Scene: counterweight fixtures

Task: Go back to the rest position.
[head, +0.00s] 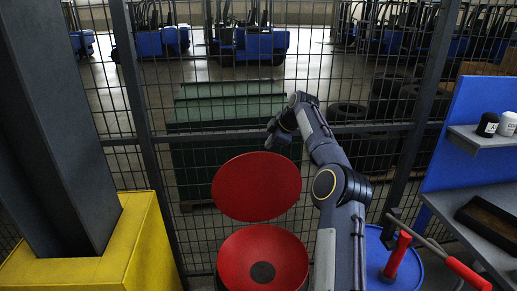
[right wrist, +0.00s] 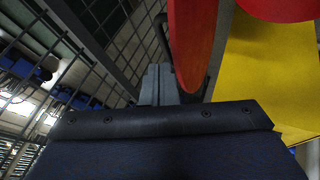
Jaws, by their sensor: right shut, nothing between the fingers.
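My right arm reaches up from the bottom of the head view. Its gripper (head: 270,142) hangs just above and behind the upper edge of a red disc (head: 256,187). In the right wrist view, the gripper's fingers (right wrist: 159,84) are together with nothing between them. The red disc (right wrist: 193,45) stands beside them there; whether they touch it I cannot tell. Below the disc in the head view is a round red dish-like top (head: 240,270) with a dark centre. My left gripper is not in either view.
A wire mesh fence (head: 220,139) stands close behind the gripper. A yellow base (head: 145,240) with a dark post (head: 55,130) is at left. A blue drum (head: 408,262), red-handled bars (head: 468,273) and a blue panel with shelves (head: 480,139) are at right.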

